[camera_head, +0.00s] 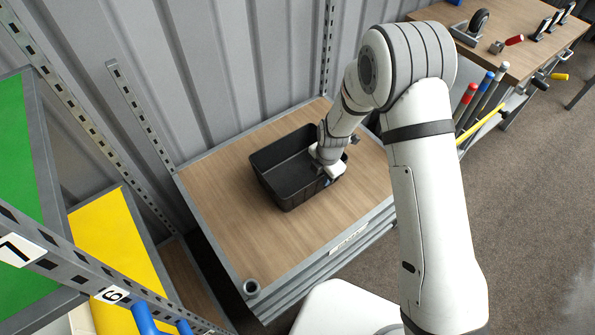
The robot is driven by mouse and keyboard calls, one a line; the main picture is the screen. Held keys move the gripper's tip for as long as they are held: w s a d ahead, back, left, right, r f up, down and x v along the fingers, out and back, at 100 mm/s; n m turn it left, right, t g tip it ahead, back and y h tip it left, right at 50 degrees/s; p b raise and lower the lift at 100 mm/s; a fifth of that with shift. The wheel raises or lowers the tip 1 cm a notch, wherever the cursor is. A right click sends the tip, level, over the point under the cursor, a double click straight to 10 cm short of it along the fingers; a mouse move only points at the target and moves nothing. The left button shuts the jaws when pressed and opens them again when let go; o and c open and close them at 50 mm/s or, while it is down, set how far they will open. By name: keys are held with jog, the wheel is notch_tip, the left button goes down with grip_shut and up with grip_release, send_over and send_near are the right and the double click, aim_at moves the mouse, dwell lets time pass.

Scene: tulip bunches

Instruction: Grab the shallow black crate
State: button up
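The shallow black crate (283,177) sits on the wooden top of a low cabinet, and it looks empty where I can see inside. My gripper (332,176) is at the crate's right side, over or at its right rim. The wrist hides part of that rim and the crate's far right corner. The fingers are small and partly hidden, so I cannot tell whether they are open or shut, or whether they touch the rim.
The wooden cabinet top (225,215) is clear around the crate. Shelving with yellow (112,245) and green (15,150) panels stands left. A workbench (535,40) with tools is at upper right. A corrugated wall stands behind.

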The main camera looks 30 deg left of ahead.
aim_at(321, 187)
jog(key=shift+a+f+p, duration=0.1)
jog(key=shift+f+p, duration=0.2)
jog(key=shift+f, duration=2)
jog(key=shift+c, duration=0.4)
grip_shut()
